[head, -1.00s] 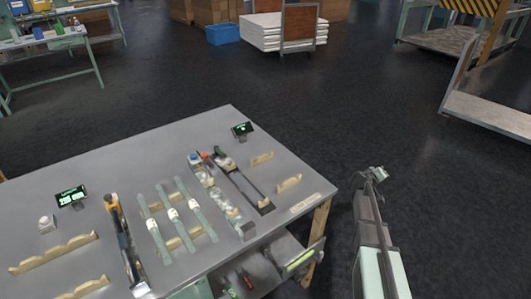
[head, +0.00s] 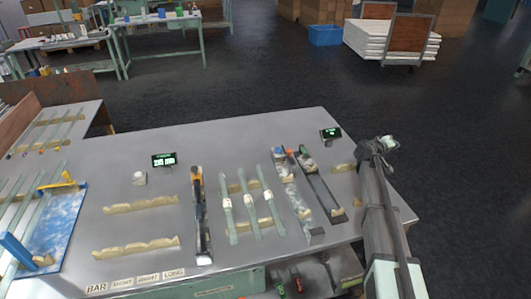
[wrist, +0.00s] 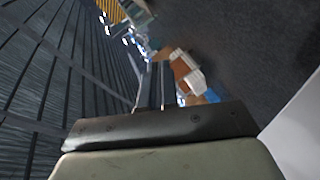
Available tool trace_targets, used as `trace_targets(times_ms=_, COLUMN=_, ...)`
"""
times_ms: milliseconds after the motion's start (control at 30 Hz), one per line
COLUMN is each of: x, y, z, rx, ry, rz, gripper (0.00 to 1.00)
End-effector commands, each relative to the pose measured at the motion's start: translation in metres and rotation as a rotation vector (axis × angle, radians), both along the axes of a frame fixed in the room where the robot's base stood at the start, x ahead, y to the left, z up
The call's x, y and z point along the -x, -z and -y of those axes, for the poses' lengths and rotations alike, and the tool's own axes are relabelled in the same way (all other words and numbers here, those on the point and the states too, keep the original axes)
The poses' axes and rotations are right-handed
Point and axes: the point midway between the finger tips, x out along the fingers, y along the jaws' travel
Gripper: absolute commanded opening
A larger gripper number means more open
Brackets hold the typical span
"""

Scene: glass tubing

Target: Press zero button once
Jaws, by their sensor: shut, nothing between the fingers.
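My gripper (head: 387,143) is at the upper end of my arm at the right of the head view, appearing just beyond the table's right edge. It is shut and empty; its dark fingers (wrist: 156,85) show in the wrist view. A lit green display (head: 164,160) stands at the back left of the grey table (head: 240,135). A small white piece (head: 139,178) sits beside it. A second small display (head: 330,133) stands at the back right, near a dark rail (head: 322,187) with a red-tipped part. No zero label is readable, so I cannot tell which piece is the button.
Wooden racks (head: 138,245) are at the left, beside a blue tray (head: 60,225). Open floor (head: 470,180) lies to the right.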

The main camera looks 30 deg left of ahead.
Motion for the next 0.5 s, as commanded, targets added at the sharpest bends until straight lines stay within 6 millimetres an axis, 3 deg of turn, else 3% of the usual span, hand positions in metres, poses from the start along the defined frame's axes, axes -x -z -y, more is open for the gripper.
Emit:
trace_targets(times_ms=33, x=-0.002, y=-0.008, z=-0.022, rx=0.001, ry=-0.016, rz=0.006, gripper=0.00)
trace_targets(times_ms=500, x=0.018, y=-0.078, z=-0.195, rx=0.013, ry=-0.140, rz=0.044, gripper=0.00)
